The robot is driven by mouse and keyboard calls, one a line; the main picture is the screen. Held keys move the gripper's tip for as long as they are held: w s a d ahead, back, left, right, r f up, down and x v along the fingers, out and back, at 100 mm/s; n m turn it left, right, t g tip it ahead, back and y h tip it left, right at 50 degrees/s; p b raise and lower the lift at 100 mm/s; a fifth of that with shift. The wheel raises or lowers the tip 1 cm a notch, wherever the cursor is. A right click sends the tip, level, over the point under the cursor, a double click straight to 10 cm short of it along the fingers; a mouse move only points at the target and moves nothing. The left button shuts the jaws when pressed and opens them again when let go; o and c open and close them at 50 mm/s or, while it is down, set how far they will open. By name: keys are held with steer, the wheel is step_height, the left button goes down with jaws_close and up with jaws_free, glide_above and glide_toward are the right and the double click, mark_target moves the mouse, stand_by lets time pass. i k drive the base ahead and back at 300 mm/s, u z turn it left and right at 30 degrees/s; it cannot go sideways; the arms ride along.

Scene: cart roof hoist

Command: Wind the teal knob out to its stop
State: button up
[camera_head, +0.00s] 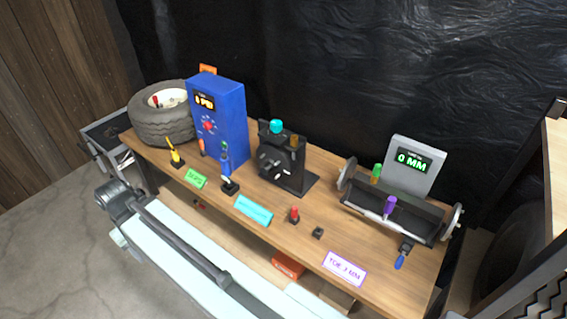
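The teal knob (277,126) sits at the top of a black device (285,160) near the middle of the wooden bench. The device has a dark round part on its front and a small brown-orange piece beside the knob. How far out the knob is wound cannot be told from here. I cannot make out my gripper in this view, and nothing is seen touching the knob.
A blue box (219,118) with a display and a tire (164,112) stand left of the device. A roller unit (395,212) and a grey display reading 0 MM (413,165) stand right.

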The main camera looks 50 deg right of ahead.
mark_target(276, 126)
steer(key=k, duration=0.6)
steer(key=u, duration=0.55)
steer(key=i, duration=1.65)
steer(key=z, duration=0.7)
